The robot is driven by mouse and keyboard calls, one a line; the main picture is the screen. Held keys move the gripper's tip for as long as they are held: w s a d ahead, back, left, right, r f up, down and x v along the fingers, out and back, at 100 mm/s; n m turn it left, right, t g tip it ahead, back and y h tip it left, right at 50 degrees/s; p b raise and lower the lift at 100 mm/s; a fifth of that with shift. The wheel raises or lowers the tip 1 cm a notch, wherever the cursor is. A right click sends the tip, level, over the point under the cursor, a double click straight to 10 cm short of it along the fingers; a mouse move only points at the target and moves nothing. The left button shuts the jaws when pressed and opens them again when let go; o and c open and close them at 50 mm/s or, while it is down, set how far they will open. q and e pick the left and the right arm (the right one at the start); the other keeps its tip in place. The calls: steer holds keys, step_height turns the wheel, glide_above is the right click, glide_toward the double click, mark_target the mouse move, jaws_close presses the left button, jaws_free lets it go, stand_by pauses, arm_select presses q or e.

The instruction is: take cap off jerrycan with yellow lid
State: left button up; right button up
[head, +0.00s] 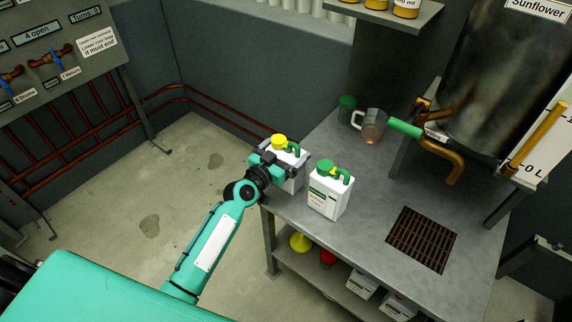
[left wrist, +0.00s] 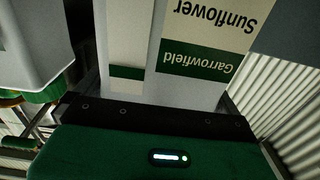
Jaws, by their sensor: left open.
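The jerrycan with the yellow lid (head: 296,180) stands on the grey workbench near its left corner. It is white with a green handle, and its yellow cap (head: 279,141) sits on top. My left gripper (head: 279,160) is open at the can's near left side, below the cap, and hides part of the body. Whether the fingers touch the can is unclear. My right gripper is not in view.
A white jerrycan with a green lid (head: 329,194) stands just right on the workbench (head: 376,205). Behind are a green cup (head: 347,108), a glass jug (head: 371,125) and a large metal tank (head: 495,80). A brown grate (head: 422,239) lies right. The lower shelf holds a yellow funnel (head: 300,242).

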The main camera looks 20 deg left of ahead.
arm_select(q)
steer(key=shift+x, duration=0.9)
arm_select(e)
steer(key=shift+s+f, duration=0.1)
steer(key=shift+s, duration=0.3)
arm_select(q)
steer(key=c, duration=0.9)
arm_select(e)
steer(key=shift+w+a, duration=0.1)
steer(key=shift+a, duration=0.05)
arm_select(q)
steer(key=shift+r, duration=0.1)
